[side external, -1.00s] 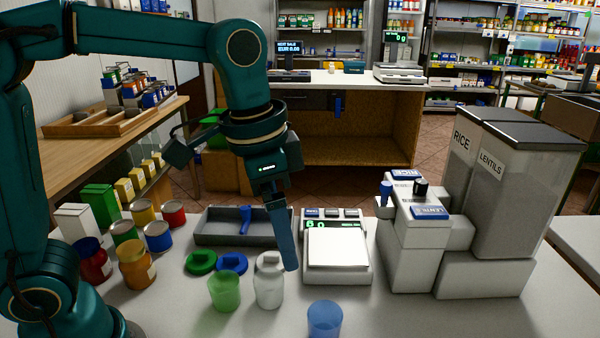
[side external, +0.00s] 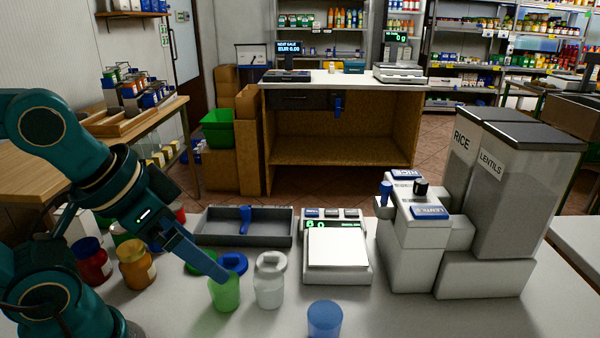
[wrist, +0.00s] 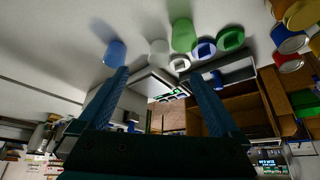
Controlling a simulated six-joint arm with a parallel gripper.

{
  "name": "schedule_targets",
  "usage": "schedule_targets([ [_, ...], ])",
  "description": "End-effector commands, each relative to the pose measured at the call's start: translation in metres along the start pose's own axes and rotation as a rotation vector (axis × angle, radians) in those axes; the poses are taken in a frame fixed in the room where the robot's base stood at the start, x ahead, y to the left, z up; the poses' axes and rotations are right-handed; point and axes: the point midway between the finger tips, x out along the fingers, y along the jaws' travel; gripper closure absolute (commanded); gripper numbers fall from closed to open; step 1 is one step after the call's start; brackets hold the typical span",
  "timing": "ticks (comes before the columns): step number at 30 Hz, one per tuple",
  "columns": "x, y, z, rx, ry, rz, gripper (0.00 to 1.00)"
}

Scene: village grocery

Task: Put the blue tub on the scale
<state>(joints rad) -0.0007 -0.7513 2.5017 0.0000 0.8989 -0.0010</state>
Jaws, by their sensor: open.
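The blue tub (side external: 325,319) stands upright on the white counter near the front edge of the side view. It also shows in the wrist view (wrist: 115,53), beyond the left finger's tip. The scale (side external: 337,251) has a bare white plate and a green display, and stands behind and slightly right of the tub. My gripper (side external: 222,276) is left of the tub, over the green tub in the side view. In the wrist view my gripper (wrist: 160,78) has its two fingers wide apart with nothing between them.
A green tub (side external: 225,292) and a clear tub (side external: 269,282) stand left of the blue tub. Green and blue lids (side external: 233,263) lie behind them. A grey tray (side external: 270,228) holds a blue scoop. Rice and lentil dispensers (side external: 520,190) stand right of the scale. Jars (side external: 136,263) stand at left.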

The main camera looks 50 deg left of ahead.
Motion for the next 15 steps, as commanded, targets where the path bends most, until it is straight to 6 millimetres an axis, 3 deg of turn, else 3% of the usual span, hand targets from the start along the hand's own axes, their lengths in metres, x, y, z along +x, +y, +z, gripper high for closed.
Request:
schedule_targets([
  [7, -0.003, 0.009, 0.001, -0.055, -0.019, 0.044, 0.01],
  [15, -0.002, 0.052, -0.003, -0.336, -0.253, 0.243, 0.01],
])
